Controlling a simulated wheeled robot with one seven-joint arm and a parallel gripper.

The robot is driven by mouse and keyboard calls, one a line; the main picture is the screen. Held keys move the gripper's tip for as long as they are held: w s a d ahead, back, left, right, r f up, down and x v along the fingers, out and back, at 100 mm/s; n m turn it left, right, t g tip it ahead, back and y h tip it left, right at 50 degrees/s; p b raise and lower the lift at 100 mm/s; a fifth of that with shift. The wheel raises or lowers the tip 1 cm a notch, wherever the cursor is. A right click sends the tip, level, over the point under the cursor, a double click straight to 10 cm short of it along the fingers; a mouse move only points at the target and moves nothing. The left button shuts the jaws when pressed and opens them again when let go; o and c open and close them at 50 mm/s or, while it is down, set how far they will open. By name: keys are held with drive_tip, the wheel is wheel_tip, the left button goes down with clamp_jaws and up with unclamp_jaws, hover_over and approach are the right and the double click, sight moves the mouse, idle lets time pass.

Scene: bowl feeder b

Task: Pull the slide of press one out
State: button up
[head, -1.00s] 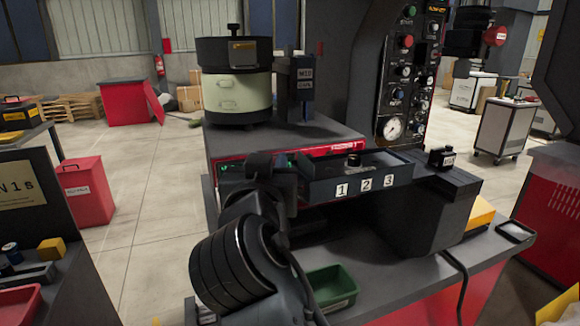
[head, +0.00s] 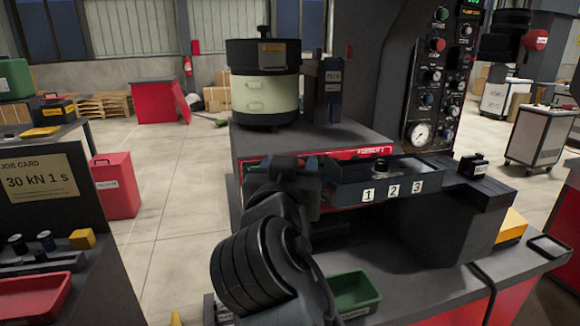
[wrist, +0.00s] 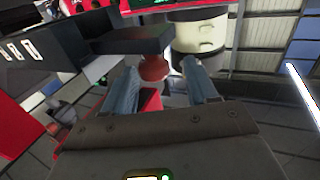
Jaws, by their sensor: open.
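A dark tray-like slide (head: 388,189) marked 1, 2, 3 sticks out at the front of the press bench in the head view, with a small dark round part on top. In the wrist view, its numbered face (wrist: 25,48) is at the upper left. A dark block (wrist: 130,42) beside it has a red-brown ball knob (wrist: 153,70) below. My gripper (wrist: 160,78) is open, and the knob appears between its fingertips; I see no contact, and the depth is unclear. In the head view, my wrist hides the fingers and knob at the slide's left end.
A bowl feeder (head: 265,90) stands on the bench behind the slide. The press control panel (head: 438,85) rises at the right. A green bin (head: 357,290) lies below the slide. Open floor lies between the benches.

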drive_tip(key=s+b, duration=0.1)
drive_tip(key=s, duration=0.6)
drive_tip(key=shift+s+a, duration=0.35)
drive_tip(key=s+d+f+n+g+y, duration=0.1)
drive_tip(key=s+d+f, duration=0.35)
drive_tip(key=f, duration=0.35)
drive_tip(key=s+d+f+n+g+y, duration=0.1)
drive_tip(key=s+d+f, duration=0.3)
drive_tip(key=s+f, duration=0.3)
drive_tip(key=s+d+f+n+g+y, duration=0.1)
drive_tip(key=s+d+f, duration=0.3)
drive_tip(key=f, duration=0.5)
drive_tip(key=s+d+r+m+h, duration=0.1)
drive_tip(key=s+d, duration=0.5)
drive_tip(key=s, duration=0.6)
drive_tip(key=s+d+r+m, duration=0.1)
drive_tip(key=s+d, duration=0.5)
drive_tip(key=s, duration=0.5)
drive_tip(key=shift+s+r+h, duration=0.15)
drive_tip(key=shift+s+h, duration=0.2)
drive_tip(key=shift+h, duration=0.05)
